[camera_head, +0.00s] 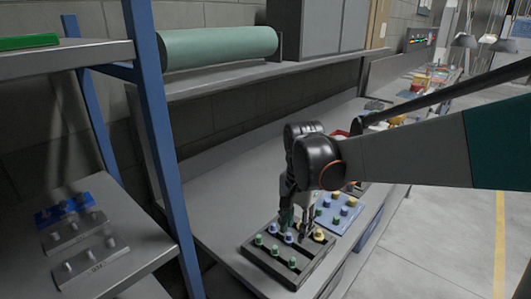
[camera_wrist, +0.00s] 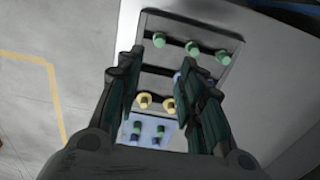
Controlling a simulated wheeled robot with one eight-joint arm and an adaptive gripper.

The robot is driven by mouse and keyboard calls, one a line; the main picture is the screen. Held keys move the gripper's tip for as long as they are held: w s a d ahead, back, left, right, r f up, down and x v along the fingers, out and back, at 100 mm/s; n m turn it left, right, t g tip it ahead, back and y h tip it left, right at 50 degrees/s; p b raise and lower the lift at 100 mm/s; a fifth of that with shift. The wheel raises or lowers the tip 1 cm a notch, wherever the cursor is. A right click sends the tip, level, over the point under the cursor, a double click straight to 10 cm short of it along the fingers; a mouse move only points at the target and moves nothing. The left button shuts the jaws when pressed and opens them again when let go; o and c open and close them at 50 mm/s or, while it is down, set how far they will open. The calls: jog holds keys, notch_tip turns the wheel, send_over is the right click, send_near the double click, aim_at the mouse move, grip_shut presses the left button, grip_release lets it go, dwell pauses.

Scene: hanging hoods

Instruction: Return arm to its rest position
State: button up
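My gripper (camera_head: 294,212) hangs at the end of my arm, low over a dark tray (camera_head: 307,272) with slots that hold green, blue and yellow pegs. In the wrist view my gripper (camera_wrist: 163,100) has its two fingers wide apart. The space between the fingers shows the tray (camera_wrist: 153,26) below, with two yellow pegs (camera_wrist: 156,102) and no object clearly gripped. Green pegs (camera_wrist: 192,48) stand in the tray's far row. A bluish peg (camera_wrist: 178,78) is partly hidden behind the right finger.
A light blue board (camera_head: 338,213) with pegs lies beside the tray. A blue post (camera_head: 160,130) and shelf (camera_head: 85,52) stand at left. A green roll (camera_head: 220,47) lies on the upper shelf. The grey bench (camera_head: 215,190) is clear left of my gripper.

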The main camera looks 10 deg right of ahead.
jog(key=s+r+n+t, duration=0.4)
jog(key=s+n+t, duration=0.3)
jog(key=s, duration=0.8)
jog(key=n, duration=0.3)
jog(key=shift+r+n, duration=0.15)
jog(key=shift+n, duration=0.15)
